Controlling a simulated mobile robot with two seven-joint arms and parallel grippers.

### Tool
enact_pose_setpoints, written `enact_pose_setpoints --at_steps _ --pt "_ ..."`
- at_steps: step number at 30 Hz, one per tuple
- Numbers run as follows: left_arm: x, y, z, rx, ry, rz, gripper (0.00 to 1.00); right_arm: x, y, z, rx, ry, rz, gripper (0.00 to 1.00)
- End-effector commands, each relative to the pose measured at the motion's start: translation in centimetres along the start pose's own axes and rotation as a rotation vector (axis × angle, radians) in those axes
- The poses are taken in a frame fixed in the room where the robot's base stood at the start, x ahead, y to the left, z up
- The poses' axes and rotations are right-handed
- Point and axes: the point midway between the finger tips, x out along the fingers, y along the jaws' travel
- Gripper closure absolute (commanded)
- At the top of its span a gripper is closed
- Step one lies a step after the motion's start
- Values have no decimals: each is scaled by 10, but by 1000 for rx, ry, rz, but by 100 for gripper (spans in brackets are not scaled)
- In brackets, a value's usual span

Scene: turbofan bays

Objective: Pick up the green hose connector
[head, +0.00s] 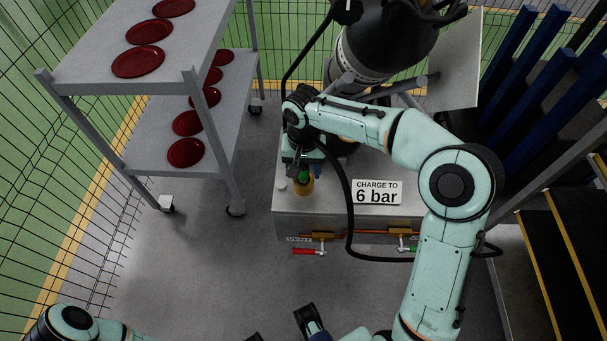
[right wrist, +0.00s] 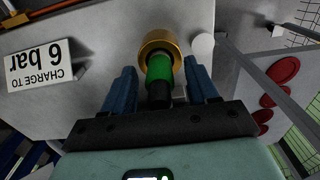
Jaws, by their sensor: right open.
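The green hose connector (right wrist: 160,70) stands in a round brass fitting (right wrist: 160,42) on a grey cabinet top, with a dark part at its near end. In the head view the connector (head: 303,175) shows just below my right gripper (head: 301,164). In the right wrist view my right gripper (right wrist: 161,76) is open, its two blue fingers on either side of the connector with gaps showing. Only dark finger-like parts of my left gripper (head: 306,318) show at the head view's bottom edge; its opening is unclear.
A sign reading "CHARGE TO 6 bar" (head: 377,192) stands on the grey cabinet (head: 330,218). A black hose (head: 349,215) loops over its front, near red (head: 308,252) and green handles. A shelf cart (head: 90,65) with dark red plates stands left. Open floor lies in front.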

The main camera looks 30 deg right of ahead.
Motion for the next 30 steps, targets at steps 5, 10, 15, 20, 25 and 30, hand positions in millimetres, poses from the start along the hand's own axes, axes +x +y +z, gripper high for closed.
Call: enact_pose_setpoints --at_steps 5,10,15,20,25,30 --pt "0 0 0 0 1 0 57 3 0 0 -1 2 -1 41" --pt "0 0 0 0 1 0 57 3 0 0 -1 2 -1 74" --pt "0 0 0 0 1 0 57 2 0 0 -1 3 -1 100" --pt "0 0 0 0 1 0 57 2 0 0 -1 3 -1 100" --pt "-2 1 0 0 -1 0 57 -12 -1 -1 0 5 -2 100" --pt "-7 1 3 -1 -7 -2 57 -48 -1 -1 0 7 -3 100"
